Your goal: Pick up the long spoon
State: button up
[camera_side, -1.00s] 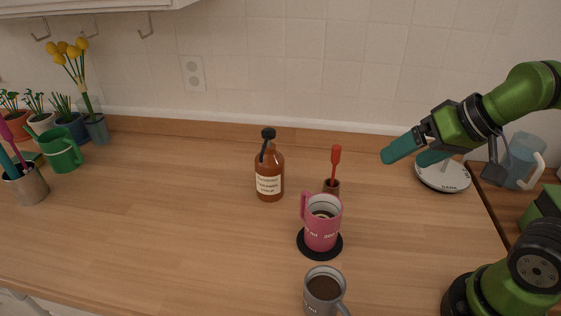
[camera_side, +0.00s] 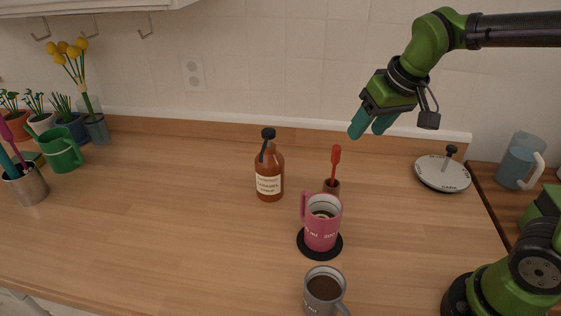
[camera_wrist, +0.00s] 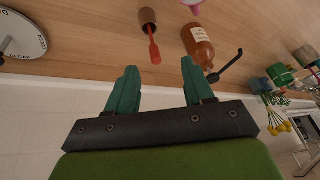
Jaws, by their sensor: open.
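A red long-handled utensil (camera_side: 336,156), likely the long spoon, stands upright in a small brown holder (camera_side: 332,186) right of the brown bottle (camera_side: 269,176). Its lower end is hidden in the holder. In the wrist view the red utensil (camera_wrist: 154,50) lies just beyond the fingertips, roughly between them. My gripper (camera_side: 370,129) is open and empty, above and to the right of the utensil, with teal fingers pointing down and left. The fingers (camera_wrist: 157,72) show apart in the wrist view. Other long handles, magenta (camera_side: 6,130) and teal (camera_side: 8,161), stand in a metal cup at far left.
A pink mug (camera_side: 321,232) on a black coaster stands in front of the holder, with a grey mug (camera_side: 324,291) nearer. A round white lid with a knob (camera_side: 442,174) lies at right. A blue-grey pitcher (camera_side: 516,163) stands beyond it. The left middle counter is clear.

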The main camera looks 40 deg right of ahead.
aim_at(338, 147)
jog(key=w+d+r+h, duration=0.1)
jog(key=w+r, duration=0.1)
jog(key=w, duration=0.2)
jog(key=x, duration=1.6)
jog(key=shift+s+d+f, duration=0.15)
jog(key=shift+d+f, duration=0.05)
jog(key=shift+f, duration=0.25)
jog(key=shift+c, duration=0.4)
grip_shut()
